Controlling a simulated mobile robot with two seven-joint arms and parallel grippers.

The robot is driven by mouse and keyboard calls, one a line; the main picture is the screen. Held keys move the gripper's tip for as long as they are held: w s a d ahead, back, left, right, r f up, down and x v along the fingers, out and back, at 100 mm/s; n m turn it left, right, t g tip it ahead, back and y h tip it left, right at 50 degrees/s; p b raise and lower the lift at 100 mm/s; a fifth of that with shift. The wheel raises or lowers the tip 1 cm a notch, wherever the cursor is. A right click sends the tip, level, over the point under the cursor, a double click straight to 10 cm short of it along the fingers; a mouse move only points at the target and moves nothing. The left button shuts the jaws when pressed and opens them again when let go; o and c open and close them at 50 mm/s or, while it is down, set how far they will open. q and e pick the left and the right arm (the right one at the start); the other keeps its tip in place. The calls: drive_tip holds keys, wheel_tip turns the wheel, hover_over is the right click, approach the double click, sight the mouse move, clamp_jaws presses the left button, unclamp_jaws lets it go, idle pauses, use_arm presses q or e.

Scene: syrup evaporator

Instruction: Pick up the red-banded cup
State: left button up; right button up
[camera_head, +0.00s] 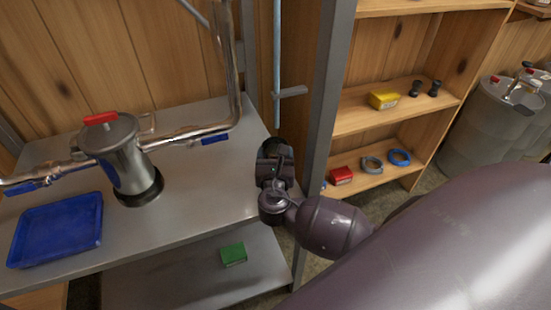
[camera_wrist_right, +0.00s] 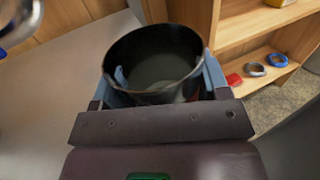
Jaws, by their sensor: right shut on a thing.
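My right gripper (camera_head: 275,163) is at the right end of the metal bench, beside the grey post. In the right wrist view its two blue-grey fingers (camera_wrist_right: 164,78) are shut on a dark, round, open-topped cup (camera_wrist_right: 158,37), one finger at each side. No red band can be made out on the outside, most of which is hidden. In the head view the gripper largely hides the cup. My left gripper is not in view.
A metal filter housing with a red handle (camera_head: 100,118) and a blue tray (camera_head: 57,229) stand on the bench (camera_head: 200,180). A green box (camera_head: 233,254) lies on the lower shelf. Wooden shelves (camera_head: 350,122) with small items and grey drums (camera_head: 485,125) are to the right.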

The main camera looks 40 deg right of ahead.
wheel_tip(320, 180, up, 7)
drive_tip(key=p, duration=0.1)
idle(0.6)
